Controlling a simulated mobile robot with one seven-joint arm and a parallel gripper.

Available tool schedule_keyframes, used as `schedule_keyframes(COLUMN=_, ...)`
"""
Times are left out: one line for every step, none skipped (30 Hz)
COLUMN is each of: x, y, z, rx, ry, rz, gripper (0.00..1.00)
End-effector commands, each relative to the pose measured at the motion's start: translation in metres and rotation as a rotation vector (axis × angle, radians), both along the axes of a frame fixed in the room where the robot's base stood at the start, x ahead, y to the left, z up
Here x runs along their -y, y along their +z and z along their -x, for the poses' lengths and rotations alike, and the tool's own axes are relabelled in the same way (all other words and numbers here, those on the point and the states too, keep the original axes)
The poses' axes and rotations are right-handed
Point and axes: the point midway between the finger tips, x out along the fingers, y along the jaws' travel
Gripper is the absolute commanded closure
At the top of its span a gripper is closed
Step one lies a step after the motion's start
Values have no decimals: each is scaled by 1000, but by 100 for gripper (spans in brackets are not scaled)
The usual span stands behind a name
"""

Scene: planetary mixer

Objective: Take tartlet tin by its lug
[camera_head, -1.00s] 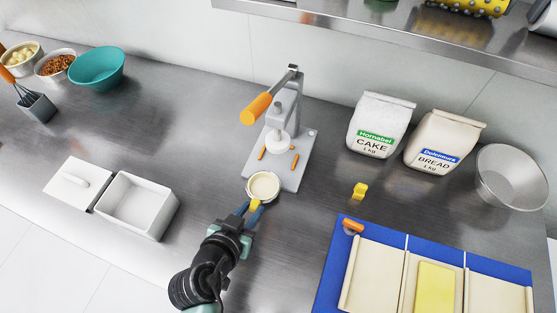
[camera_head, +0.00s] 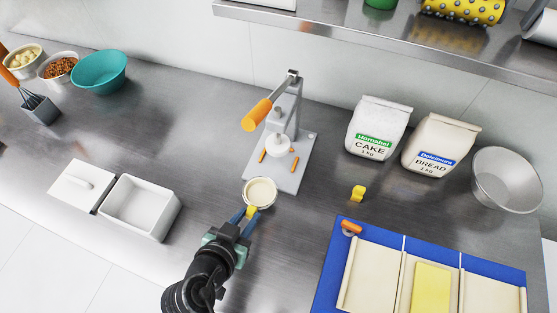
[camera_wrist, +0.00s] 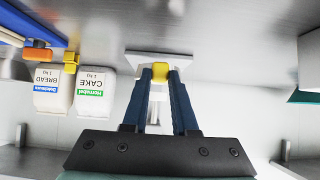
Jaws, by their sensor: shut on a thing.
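The tartlet tin (camera_head: 260,193) is a small round tin with a pale filling, in front of the press in the head view. Its yellow lug (camera_head: 251,211) points toward the front of the counter. My gripper (camera_head: 249,213) is shut on this lug, its two blue fingers on either side. In the wrist view, the fingertips of my gripper (camera_wrist: 160,78) hold the yellow lug (camera_wrist: 160,71). I cannot make out the tin clearly there. I cannot tell whether the tin touches the counter.
The hand press (camera_head: 283,160) with an orange handle stands just behind the tin. A white box (camera_head: 141,207) is at left. A loose yellow piece (camera_head: 358,193) and a blue mat (camera_head: 346,240) with dough sheets lie at right. Flour bags (camera_head: 377,127) stand behind.

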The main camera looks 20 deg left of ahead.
Motion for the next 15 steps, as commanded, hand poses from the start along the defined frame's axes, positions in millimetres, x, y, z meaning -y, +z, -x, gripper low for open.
schedule_keyframes(x=0, y=5, z=0, rx=0, ry=0, rz=0, gripper=100)
schedule_keyframes(x=0, y=6, z=0, rx=0, ry=0, rz=0, gripper=100)
schedule_keyframes(x=0, y=6, z=0, rx=0, ry=0, rz=0, gripper=100)
schedule_keyframes(x=0, y=6, z=0, rx=0, ry=0, rz=0, gripper=100)
schedule_keyframes(x=0, y=6, z=0, rx=0, ry=0, rz=0, gripper=100)
schedule_keyframes(x=0, y=5, z=0, rx=0, ry=0, rz=0, gripper=100)
schedule_keyframes(x=0, y=5, z=0, rx=0, ry=0, rz=0, gripper=100)
schedule_keyframes(x=0, y=5, z=0, rx=0, ry=0, rz=0, gripper=100)
schedule_keyframes(x=0, y=5, z=0, rx=0, ry=0, rz=0, gripper=100)
schedule_keyframes(x=0, y=5, z=0, rx=0, ry=0, rz=0, gripper=100)
schedule_keyframes(x=0, y=5, z=0, rx=0, ry=0, rz=0, gripper=100)
schedule_keyframes(x=0, y=6, z=0, rx=0, ry=0, rz=0, gripper=100)
schedule_keyframes(x=0, y=7, z=0, rx=0, ry=0, rz=0, gripper=100)
schedule_keyframes(x=0, y=8, z=0, rx=0, ry=0, rz=0, gripper=100)
schedule_keyframes(x=0, y=10, z=0, rx=0, ry=0, rz=0, gripper=100)
